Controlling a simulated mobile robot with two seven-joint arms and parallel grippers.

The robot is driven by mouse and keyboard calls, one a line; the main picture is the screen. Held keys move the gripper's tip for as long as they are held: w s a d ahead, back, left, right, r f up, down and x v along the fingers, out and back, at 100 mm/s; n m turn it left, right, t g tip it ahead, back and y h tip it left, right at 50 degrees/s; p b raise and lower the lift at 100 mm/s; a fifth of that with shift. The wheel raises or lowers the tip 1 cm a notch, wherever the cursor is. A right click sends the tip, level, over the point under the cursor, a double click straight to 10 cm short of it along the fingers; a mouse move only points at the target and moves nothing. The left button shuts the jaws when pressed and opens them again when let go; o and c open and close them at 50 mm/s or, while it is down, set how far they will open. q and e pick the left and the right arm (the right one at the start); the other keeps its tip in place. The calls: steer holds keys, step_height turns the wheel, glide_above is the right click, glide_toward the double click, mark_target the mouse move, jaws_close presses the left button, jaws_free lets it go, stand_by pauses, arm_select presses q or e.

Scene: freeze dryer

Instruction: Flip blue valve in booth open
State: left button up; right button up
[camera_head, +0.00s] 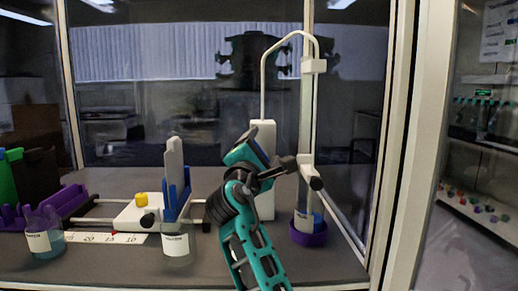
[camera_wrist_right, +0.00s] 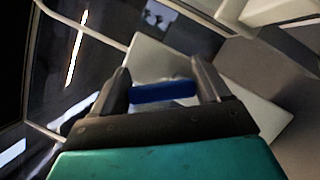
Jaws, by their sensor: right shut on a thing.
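The blue valve (camera_wrist_right: 163,92) shows in the right wrist view as a short blue bar between my two dark fingers. My right gripper (camera_wrist_right: 162,88) is shut on it, with a finger at each end of the bar. In the head view my teal right arm reaches up from the bottom middle, and my right gripper (camera_head: 285,167) is in front of the white column stand (camera_head: 264,133) in the booth. The valve is hidden or cannot be made out there. My left gripper is not in view.
A bent white tube (camera_head: 290,36) rises above the stand. A purple holder with a container (camera_head: 308,233) stands right of my arm. Labelled bottles (camera_head: 177,243) (camera_head: 45,238) and a white ruler strip (camera_head: 105,238) are at left. The booth's frame post (camera_head: 397,150) bounds the right side.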

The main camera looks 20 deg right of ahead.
steer(key=m+g+p, duration=0.1)
steer(key=m, duration=0.1)
steer(key=d+m+g+p, duration=0.1)
steer(key=m, duration=0.2)
steer(key=shift+s+m, duration=0.15)
steer(key=shift+m, duration=0.15)
steer(key=shift+d+f+m+g+y+p, duration=0.1)
steer(key=shift+m+g+y+p, duration=0.25)
steer(key=shift+m+p, duration=0.35)
steer(key=shift+m, duration=0.3)
steer(key=o, duration=1)
steer(key=shift+c, duration=0.2)
steer(key=b+v, duration=0.1)
steer(key=v, duration=1.2)
